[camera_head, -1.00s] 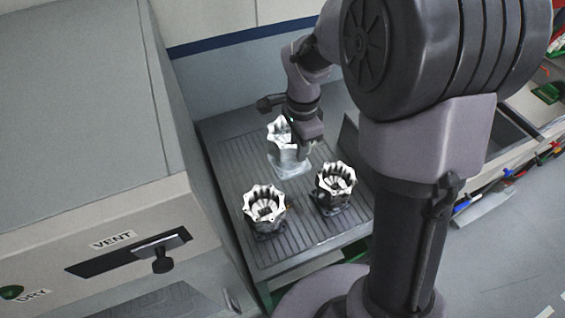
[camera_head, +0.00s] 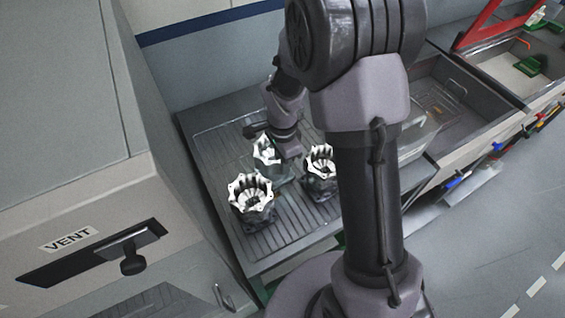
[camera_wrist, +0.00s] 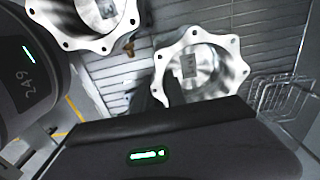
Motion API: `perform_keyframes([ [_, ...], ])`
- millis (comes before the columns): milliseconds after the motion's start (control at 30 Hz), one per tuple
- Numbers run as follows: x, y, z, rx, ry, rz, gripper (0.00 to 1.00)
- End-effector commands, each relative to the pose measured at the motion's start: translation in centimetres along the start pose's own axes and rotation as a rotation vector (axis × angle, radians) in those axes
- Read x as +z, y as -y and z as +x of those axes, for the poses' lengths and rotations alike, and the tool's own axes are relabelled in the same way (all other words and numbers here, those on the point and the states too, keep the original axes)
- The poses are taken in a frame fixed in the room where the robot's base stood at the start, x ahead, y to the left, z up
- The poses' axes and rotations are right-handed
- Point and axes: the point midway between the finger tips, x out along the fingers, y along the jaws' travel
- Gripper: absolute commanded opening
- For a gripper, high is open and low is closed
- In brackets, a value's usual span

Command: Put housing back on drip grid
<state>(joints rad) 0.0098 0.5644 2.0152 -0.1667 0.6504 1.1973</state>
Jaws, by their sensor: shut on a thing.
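My gripper (camera_head: 285,150) is shut on a silver housing (camera_head: 266,156) with a scalloped rim, upright over the back part of the drip grid (camera_head: 208,150). The arm partly hides it, and I cannot tell whether its base touches the grid. A second housing (camera_head: 252,202) stands upright on the grid at the front left. A third housing (camera_head: 319,168) stands to the right, partly behind my arm. In the wrist view, one open housing (camera_wrist: 232,72) lies just beyond the dark gripper body, and another housing (camera_wrist: 98,38) shows at the upper left.
A grey cabinet with a VENT label (camera_head: 68,238) and a dark knob (camera_head: 132,262) stands left of the grid. A sink-like basin (camera_head: 470,100) lies to the right. A wire rack (camera_wrist: 282,98) shows in the wrist view. The grid's front strip is clear.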

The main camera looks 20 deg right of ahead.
Motion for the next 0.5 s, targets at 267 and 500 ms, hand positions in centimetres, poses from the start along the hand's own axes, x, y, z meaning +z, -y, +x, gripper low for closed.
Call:
perform_keyframes([
  [267, 0.00, -0.01, 0.20, 0.000, 0.000, 0.000, 0.25],
  [500, 0.00, -0.01, 0.15, 0.000, 0.000, 0.000, 0.39],
])
